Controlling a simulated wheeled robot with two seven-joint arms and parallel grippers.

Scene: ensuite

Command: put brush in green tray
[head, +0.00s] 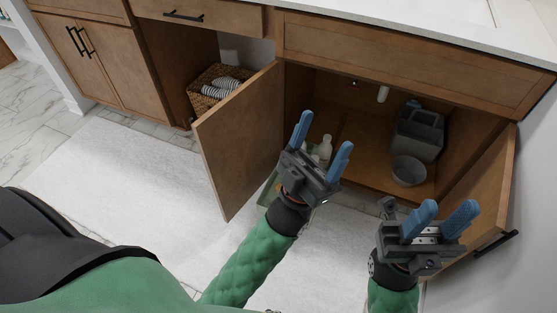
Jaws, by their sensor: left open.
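A green tray (266,192) is mostly hidden behind my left gripper, at the open cabinet's front; its left edge shows. My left gripper (321,140) is open, its blue fingers apart, above the tray and in front of the cabinet opening. I see nothing held between them. My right gripper (444,217) has its blue fingers apart and looks empty, near the right cabinet door. I cannot make out a brush; it may be hidden behind my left gripper.
The left cabinet door (236,143) and right door (482,188) stand open on either side. White bottles (325,147) stand behind my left gripper. A grey bowl (408,171) and grey caddy (418,135) sit inside at right. A wicker basket (207,98) is further left.

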